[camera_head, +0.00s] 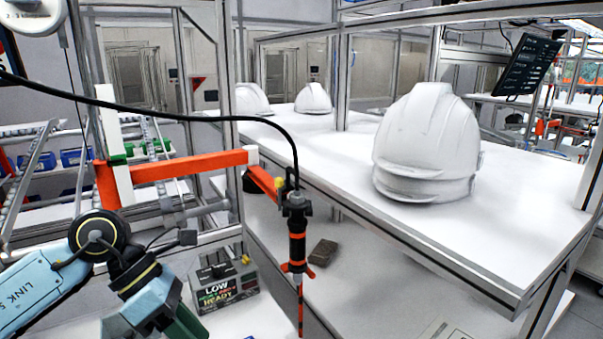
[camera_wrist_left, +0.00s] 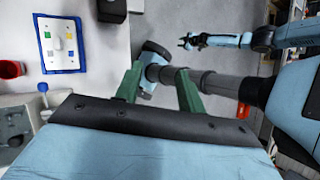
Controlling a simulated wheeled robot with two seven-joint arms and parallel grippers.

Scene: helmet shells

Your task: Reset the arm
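My left arm comes in at the lower left of the head view, with its gripper mostly cut off at the bottom edge. In the left wrist view, my left gripper (camera_wrist_left: 160,70) has its two green fingers wide apart with nothing held between them. It hangs over the floor, with my own base and column behind it. My right arm reaches in from the right of that view, and its gripper (camera_wrist_left: 187,42) is small at the top middle. I cannot tell its opening. The right arm is out of the head view.
Stacked white helmet shells (camera_head: 425,145) sit on a white shelf (camera_head: 520,240). More white shells (camera_head: 313,98) stand farther back. Grey floor (camera_wrist_left: 165,22) is clear.

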